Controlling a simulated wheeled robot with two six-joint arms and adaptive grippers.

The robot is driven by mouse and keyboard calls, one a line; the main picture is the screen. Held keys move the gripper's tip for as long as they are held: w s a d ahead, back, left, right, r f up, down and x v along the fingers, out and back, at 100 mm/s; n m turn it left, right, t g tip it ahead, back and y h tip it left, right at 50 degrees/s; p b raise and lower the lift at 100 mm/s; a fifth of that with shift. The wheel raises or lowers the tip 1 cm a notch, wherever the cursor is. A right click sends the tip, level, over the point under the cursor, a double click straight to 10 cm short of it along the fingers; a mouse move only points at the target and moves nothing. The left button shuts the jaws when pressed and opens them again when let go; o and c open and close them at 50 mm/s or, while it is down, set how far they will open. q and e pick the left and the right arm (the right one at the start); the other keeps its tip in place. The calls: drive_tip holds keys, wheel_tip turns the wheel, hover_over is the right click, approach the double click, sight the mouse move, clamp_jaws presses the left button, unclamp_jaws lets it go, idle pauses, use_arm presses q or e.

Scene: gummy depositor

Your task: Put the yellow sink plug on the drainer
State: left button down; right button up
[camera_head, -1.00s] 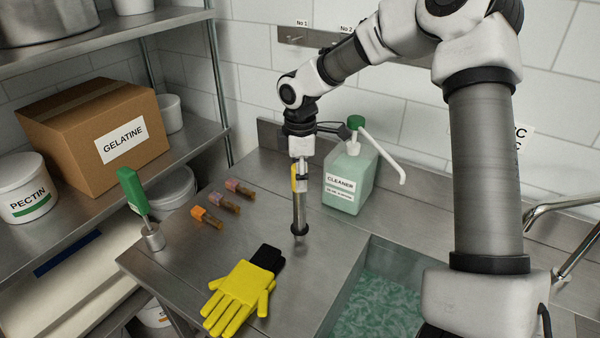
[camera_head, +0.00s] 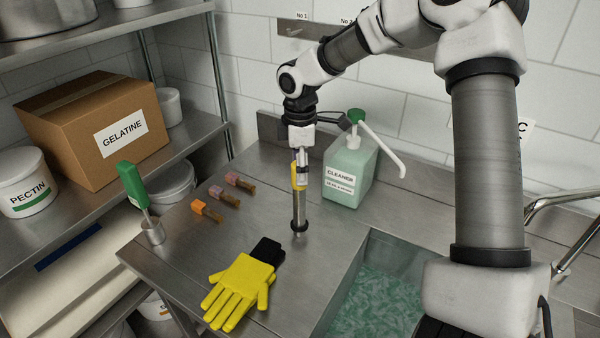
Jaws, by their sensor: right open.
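The yellow sink plug (camera_head: 299,183) is a tall metal tube with a yellow upper part and a dark ring near its foot. It stands upright on the steel drainer (camera_head: 185,255), left of the sink (camera_head: 378,290). My right gripper (camera_head: 302,168) points down at the plug's top and is open. Its fingers overlap the yellow part in the picture, so I cannot tell whether they touch it. My left gripper is not in view.
A yellow glove (camera_head: 242,285) with a black cuff lies in front of the plug. A cleaner bottle (camera_head: 349,175) with a long spout stands close on the right. Several small coloured-capped pieces (camera_head: 222,196) and a green-handled tool (camera_head: 133,184) are on the left.

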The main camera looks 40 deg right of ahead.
wheel_tip(320, 180, up, 11)
drive_tip(key=shift+f+b, duration=0.2)
drive_tip(key=shift+b, duration=0.3)
